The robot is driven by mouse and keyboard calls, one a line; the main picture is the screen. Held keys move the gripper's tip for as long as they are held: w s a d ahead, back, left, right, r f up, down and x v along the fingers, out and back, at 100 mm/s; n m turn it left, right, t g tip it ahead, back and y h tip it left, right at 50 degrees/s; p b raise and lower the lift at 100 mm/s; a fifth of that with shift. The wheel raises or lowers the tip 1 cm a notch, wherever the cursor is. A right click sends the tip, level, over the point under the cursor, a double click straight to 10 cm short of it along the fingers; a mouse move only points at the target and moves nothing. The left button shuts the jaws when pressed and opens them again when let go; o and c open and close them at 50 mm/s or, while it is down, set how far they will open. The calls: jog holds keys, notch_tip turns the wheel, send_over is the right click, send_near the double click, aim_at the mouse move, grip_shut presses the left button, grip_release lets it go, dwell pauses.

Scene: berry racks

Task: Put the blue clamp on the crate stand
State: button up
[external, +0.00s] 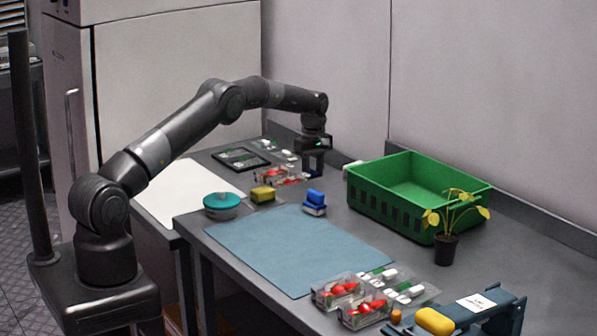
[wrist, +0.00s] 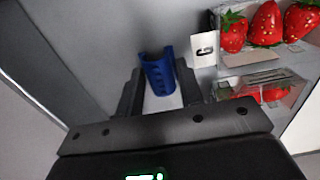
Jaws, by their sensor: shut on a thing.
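My gripper (external: 314,165) is at the far part of the grey counter, pointing down, left of the green crate (external: 467,198). In the wrist view my gripper (wrist: 160,95) is shut on the blue clamp (wrist: 158,72), a dark blue curved piece standing between the two fingers. In the external view the clamp is hard to tell from the dark fingers. I cannot tell for sure which thing is the crate stand; the green crate rests on the counter at the back right.
Strawberry packs (wrist: 265,25) lie close to the right of my gripper, near a white card (wrist: 204,50). A plant (external: 447,247) stands before the crate. The blue mat (external: 295,250) is clear.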

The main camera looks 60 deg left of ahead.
jog(key=shift+f, duration=0.2)
jog(key=o, duration=1)
jog(key=shift+c, duration=0.2)
jog(key=shift+r, duration=0.1)
notch_tip(320, 180, up, 12)
jog(key=shift+r, duration=0.2)
